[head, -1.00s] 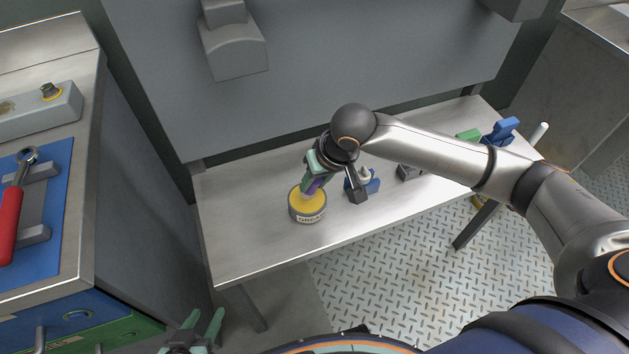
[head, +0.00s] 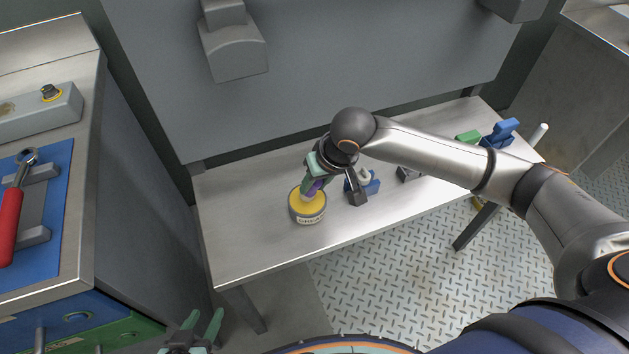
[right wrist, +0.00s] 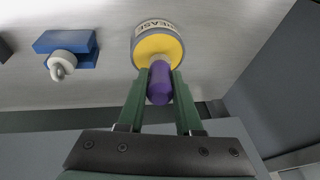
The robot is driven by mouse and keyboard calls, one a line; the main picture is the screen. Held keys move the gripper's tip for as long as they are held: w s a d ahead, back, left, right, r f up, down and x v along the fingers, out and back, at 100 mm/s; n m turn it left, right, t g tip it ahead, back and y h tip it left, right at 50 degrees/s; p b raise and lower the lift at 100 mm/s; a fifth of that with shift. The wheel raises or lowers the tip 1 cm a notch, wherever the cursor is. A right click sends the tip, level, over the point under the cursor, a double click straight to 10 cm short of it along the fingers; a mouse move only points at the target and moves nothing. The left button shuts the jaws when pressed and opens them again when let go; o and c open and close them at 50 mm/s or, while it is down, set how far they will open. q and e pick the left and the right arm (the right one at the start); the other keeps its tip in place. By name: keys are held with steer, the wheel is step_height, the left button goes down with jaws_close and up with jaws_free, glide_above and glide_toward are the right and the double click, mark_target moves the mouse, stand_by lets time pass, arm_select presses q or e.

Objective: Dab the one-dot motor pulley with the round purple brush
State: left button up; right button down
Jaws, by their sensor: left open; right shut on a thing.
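The round purple brush (right wrist: 159,84) is held between the green fingers of my right gripper (right wrist: 160,78), which is shut on its purple handle. In the head view my right gripper (head: 313,174) is over the grease tin (head: 308,214), a grey can with yellow grease and a printed label. The brush's pale tip is at the grease; I cannot tell how deep it is in. The tin also shows in the right wrist view (right wrist: 158,43). My left gripper (head: 200,327) is open and empty at the bottom edge, away from the bench. I cannot make out the motor pulley.
The steel bench (head: 250,245) is clear at its front left. A blue holder (head: 371,187) with a white knobbed piece stands right of the tin. Green (head: 468,137) and blue (head: 500,133) items are at the far right. A red-handled wrench (head: 12,215) lies on the left cabinet.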

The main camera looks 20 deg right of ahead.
arm_select(q)
steer(key=shift+f, duration=0.1)
arm_select(e)
steer(key=shift+f, duration=0.45)
arm_select(q)
steer(key=shift+r+p, duration=0.6)
steer(key=shift+r, duration=0.1)
arm_select(e)
steer(key=shift+s+f, duration=0.1)
steer(key=shift+f, duration=0.05)
stand_by(2.4)
step_height(320, 180, up, 3)
steer(key=p, duration=0.4)
steer(key=shift+r+p, duration=0.7)
steer(key=shift+p, duration=0.15)
steer(key=shift+r+p, duration=0.65)
steer(key=shift+p, duration=0.2)
steer(key=shift+r+p, duration=0.55)
steer(key=shift+p, duration=0.2)
steer(key=shift+r+p, duration=0.25)
steer(key=shift+p, duration=0.15)
arm_select(q)
steer(key=s+a+r, duration=0.1)
steer(key=a+r, duration=0.2)
steer(key=r, duration=0.2)
steer(key=shift+s+r+n+y, duration=0.2)
steer(key=shift+s+n+y, duration=0.2)
steer(key=shift+w+r, duration=0.1)
steer(key=shift+w, duration=0.05)
